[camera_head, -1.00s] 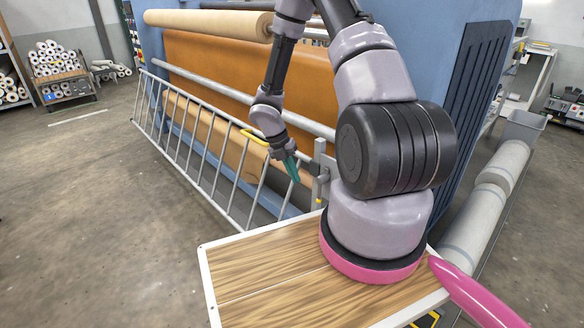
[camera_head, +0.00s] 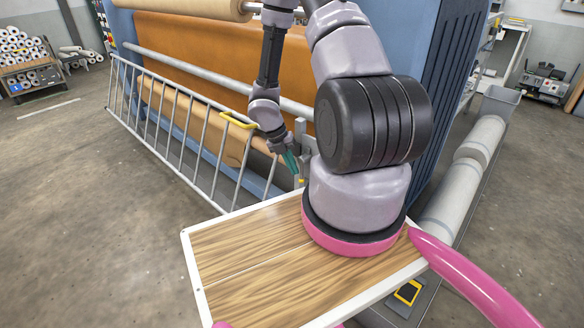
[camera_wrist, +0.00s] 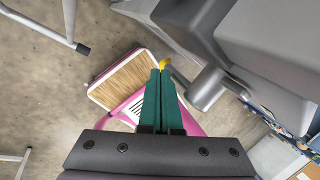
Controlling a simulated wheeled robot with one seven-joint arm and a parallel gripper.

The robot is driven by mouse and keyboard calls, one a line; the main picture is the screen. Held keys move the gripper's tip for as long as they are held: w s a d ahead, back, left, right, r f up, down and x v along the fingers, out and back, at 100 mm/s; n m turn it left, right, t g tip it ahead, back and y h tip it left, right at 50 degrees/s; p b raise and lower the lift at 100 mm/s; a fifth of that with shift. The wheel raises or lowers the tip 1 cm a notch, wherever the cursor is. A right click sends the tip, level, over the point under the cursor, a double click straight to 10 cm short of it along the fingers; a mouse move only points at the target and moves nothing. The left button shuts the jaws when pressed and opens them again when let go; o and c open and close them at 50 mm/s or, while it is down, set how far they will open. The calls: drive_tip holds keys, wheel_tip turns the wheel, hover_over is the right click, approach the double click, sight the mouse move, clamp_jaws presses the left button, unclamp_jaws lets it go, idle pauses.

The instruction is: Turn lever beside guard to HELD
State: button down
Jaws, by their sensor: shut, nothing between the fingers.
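The guard (camera_head: 185,120) is a grey barred rail across the press front, with a yellow handle (camera_head: 238,119) on its top bar. Beside its right end stands a grey post with the lever, whose yellow tip (camera_head: 301,183) points down. In the wrist view the lever's grey body (camera_wrist: 205,88) and yellow tip (camera_wrist: 165,63) lie just beyond my fingertips. My gripper (camera_head: 292,166), with teal fingers, is shut and empty, close beside the lever. The fingers (camera_wrist: 160,73) overlap the yellow tip's edge in the wrist view; I cannot tell if they touch. HELD marking is not readable.
The blue press frame (camera_head: 450,80) and an orange sheet (camera_head: 200,60) stand behind the guard. Grey rolls (camera_head: 470,150) lie at the right. My wooden-topped base is close in front of the lever. Open floor (camera_head: 80,200) lies to the left.

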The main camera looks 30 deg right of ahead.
sight(302, 174)
drive_tip(key=shift+s+f+g+h, duration=0.2)
drive_tip(key=shift+g+h, duration=0.1)
drive_tip(key=shift+g, duration=0.4)
drive_tip(key=shift+s+d+n+g+h, duration=0.1)
drive_tip(key=shift+s+d+g+h, duration=0.15)
drive_tip(key=shift+s+g, duration=0.45)
drive_tip(key=shift+s+d+n+g+h, duration=0.1)
drive_tip(key=shift+s+d+g+h, duration=0.2)
drive_tip(key=shift+s+g, duration=0.35)
drive_tip(key=shift+s+d+n+g+h, duration=0.1)
drive_tip(key=shift+s+d+g+h, duration=0.25)
drive_tip(key=shift+g, duration=0.5)
drive_tip(key=shift+s, duration=0.15)
